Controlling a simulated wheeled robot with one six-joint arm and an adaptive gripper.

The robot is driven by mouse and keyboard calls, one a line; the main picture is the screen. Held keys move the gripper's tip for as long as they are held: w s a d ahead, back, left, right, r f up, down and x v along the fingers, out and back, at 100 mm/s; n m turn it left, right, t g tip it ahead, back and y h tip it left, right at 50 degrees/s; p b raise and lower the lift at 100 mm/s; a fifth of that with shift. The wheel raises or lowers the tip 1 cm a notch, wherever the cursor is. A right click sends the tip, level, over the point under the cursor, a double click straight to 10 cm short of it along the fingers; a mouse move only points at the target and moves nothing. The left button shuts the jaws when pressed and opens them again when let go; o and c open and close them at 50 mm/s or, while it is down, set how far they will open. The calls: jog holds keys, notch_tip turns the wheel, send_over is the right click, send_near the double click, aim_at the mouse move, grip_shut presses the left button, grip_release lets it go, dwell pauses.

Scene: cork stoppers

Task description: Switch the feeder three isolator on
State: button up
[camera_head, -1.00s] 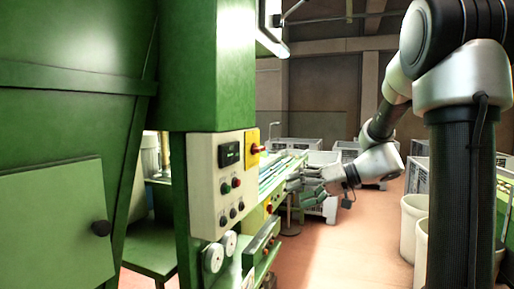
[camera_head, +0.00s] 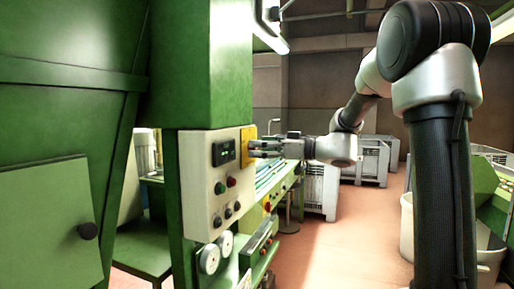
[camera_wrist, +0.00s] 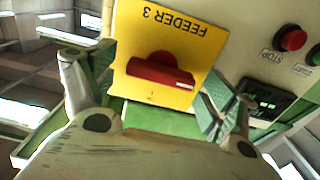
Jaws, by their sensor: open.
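The feeder three isolator is a red rotary handle (camera_wrist: 160,74) on a yellow plate (camera_wrist: 181,28) marked "FEEDER 3", upside down in the wrist view. The handle's bar lies across the plate, with a pale mark at its right end. In the head view the yellow plate (camera_head: 248,140) is at the right edge of the control box, and my gripper (camera_head: 256,148) is in front of it, hiding the handle. My gripper (camera_wrist: 155,100) is open, its fingers to either side of the handle in the wrist view. I cannot tell whether they touch it.
The pale control box (camera_head: 200,165) carries a dark display (camera_head: 223,152), a red button (camera_head: 231,181) and several knobs. A red STOP button (camera_wrist: 291,39) sits beside the plate. Green machinery (camera_head: 60,120) fills the left. Grey crates (camera_head: 372,160) stand behind on open floor.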

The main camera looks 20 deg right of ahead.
jog(key=shift+w+a, duration=0.35)
jog(key=shift+a, duration=0.2)
jog(key=shift+c, duration=0.2)
jog(key=c, duration=1)
